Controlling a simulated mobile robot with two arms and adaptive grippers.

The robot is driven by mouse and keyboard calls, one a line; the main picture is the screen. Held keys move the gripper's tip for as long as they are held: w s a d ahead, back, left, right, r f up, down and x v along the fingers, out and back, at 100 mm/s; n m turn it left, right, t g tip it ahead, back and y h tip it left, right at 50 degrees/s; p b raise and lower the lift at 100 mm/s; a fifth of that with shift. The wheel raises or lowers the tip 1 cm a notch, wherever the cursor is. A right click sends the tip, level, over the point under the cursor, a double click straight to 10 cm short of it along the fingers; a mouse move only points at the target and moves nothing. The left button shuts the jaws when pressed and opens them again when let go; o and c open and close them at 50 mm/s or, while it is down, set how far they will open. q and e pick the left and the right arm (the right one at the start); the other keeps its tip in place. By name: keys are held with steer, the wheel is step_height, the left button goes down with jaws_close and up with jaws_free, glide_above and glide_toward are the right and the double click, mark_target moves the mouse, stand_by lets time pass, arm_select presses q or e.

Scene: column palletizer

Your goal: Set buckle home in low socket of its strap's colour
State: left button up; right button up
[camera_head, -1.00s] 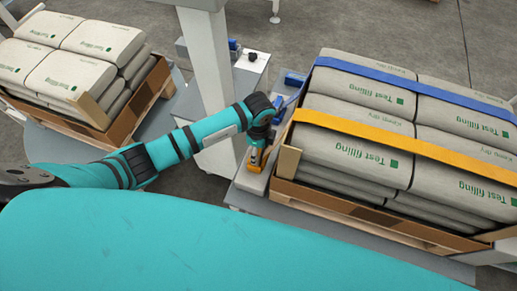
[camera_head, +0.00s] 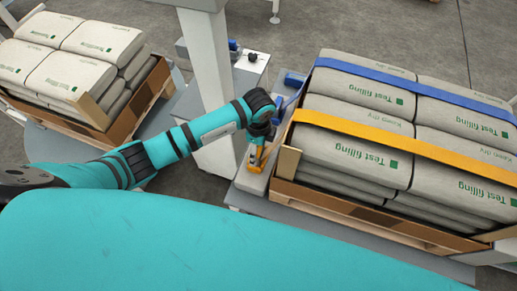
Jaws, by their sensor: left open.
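An orange strap (camera_head: 400,147) and a blue strap (camera_head: 415,84) run across the stacked bags on the right pallet. My left gripper (camera_head: 257,150) points down at the near end of the grey ledge beside this pallet and is open. An orange part (camera_head: 255,166) sits on the ledge right at its fingertips. I cannot tell buckle from socket there, or whether a buckle is fully seated. A blue part (camera_head: 294,79) sits farther back on the ledge, and blue also shows beside my wrist (camera_head: 278,103). My right gripper is not in view.
The right pallet's brown tray wall (camera_head: 375,215) stands close beside the ledge. Another loaded pallet (camera_head: 120,115) is at the far left. A small box with a black knob (camera_head: 252,58) stands behind.

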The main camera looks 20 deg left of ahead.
arm_select(q)
step_height(320, 180, up, 10)
steer(key=shift+r, duration=0.25)
stand_by(0.6)
